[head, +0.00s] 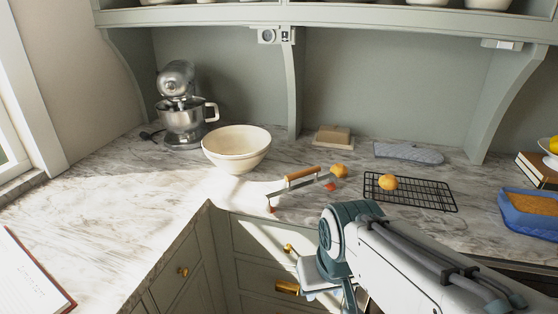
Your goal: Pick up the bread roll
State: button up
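Two small round golden-brown items are on the counter in the head view. One (339,171) lies on the marble behind and left of the black wire rack (440,207). The other (388,183) sits on the rack. Either could be the bread roll; they look alike and I cannot tell which it is. My gripper (322,290) is low in the middle of the view, in front of the counter's drawers and apart from both items. Its fingers are mostly hidden by my wrist, so I cannot see whether it is open or shut.
A wooden-handled tool (302,174) and a small red thing (330,187) lie left of the rack. A cream bowl (236,148), stand mixer (183,122), board (333,136), oven mitt (408,153) and blue loaf dish (528,212) stand around. The left counter (110,215) is mostly clear.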

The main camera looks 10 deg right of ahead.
aim_at(340, 170)
jog(key=u, duration=0.05)
jog(key=i, duration=1.1)
jog(key=z, duration=0.9)
